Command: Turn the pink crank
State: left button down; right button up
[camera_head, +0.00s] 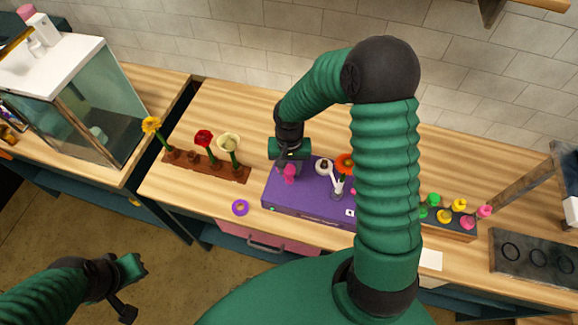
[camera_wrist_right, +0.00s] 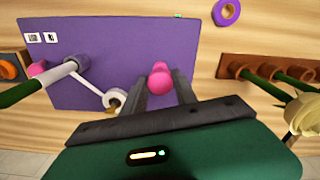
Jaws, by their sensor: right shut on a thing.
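The pink crank (camera_head: 290,172) stands at the left end of the purple box (camera_head: 300,205) on the wooden table. My right gripper (camera_head: 286,165) reaches down over it from above. In the right wrist view, the pink crank knob (camera_wrist_right: 160,78) sits between the two dark fingers of my right gripper (camera_wrist_right: 160,92), which are shut on it. The lower part of the crank is hidden by the fingers. My left gripper (camera_head: 132,285) hangs at the lower left over the floor, away from the table; its finger opening is not clear.
A brown rack (camera_head: 205,165) with several flowers stands left of the box. A purple ring (camera_head: 240,207) lies near the table's front edge. A white arm (camera_wrist_right: 85,84) and spool stand on the box. Colored knobs (camera_head: 459,205) stand at right. My right arm hides part of the box.

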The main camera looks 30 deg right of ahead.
jog(key=shift+d, duration=0.2)
grip_shut()
jog(key=shift+w+a, duration=0.15)
jog(key=shift+a, duration=0.1)
jog(key=shift+d+m+b, duration=0.15)
jog(key=shift+m+b, duration=0.25)
jog(key=shift+m, duration=2.5)
jog(key=shift+w+r+m, duration=0.1)
jog(key=shift+m, duration=1.4)
